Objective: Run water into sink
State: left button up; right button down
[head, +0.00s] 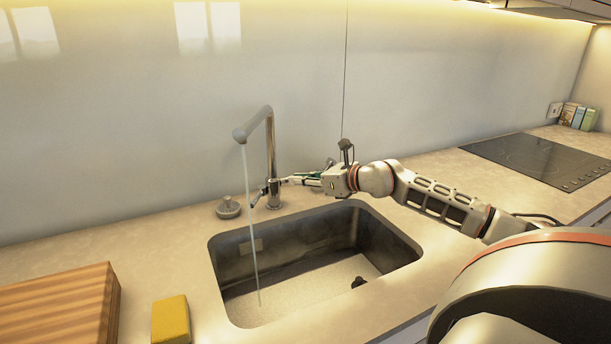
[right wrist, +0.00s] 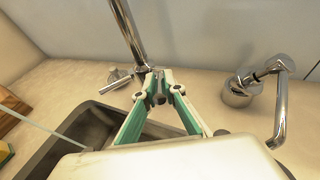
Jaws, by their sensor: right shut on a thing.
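The chrome faucet (head: 271,150) stands behind the sink, and a thin stream of water (head: 252,225) falls from its spout into the left part of the dark sink basin (head: 290,283). My right gripper (head: 285,182) reaches in from the right to the lower part of the faucet column and is shut there. In the right wrist view, the green-sided fingers (right wrist: 158,86) close at the base of the faucet (right wrist: 128,30), on what seems to be its handle; the fingers hide the exact contact. A small metal lever (right wrist: 119,78) sticks out left of the fingertips. My left gripper is not in view.
A round metal knob (head: 228,207) sits left of the faucet. A chrome fixture with a bent spout (right wrist: 281,95) stands to the right. A yellow sponge (head: 171,320) and wooden board (head: 60,305) lie front left. A black cooktop (head: 540,160) is at right.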

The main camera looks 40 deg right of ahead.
jog(key=shift+w+d+r+m+g+p, duration=0.1)
jog(key=shift+w+r+m+g+p, duration=0.25)
jog(key=shift+g, duration=0.4)
jog(key=shift+w+d+r+m+g+p, duration=0.15)
jog(key=shift+r+g+p, duration=0.25)
jog(key=shift+g, duration=0.35)
jog(key=shift+a, duration=0.1)
jog(key=c, duration=2.1)
grip_release()
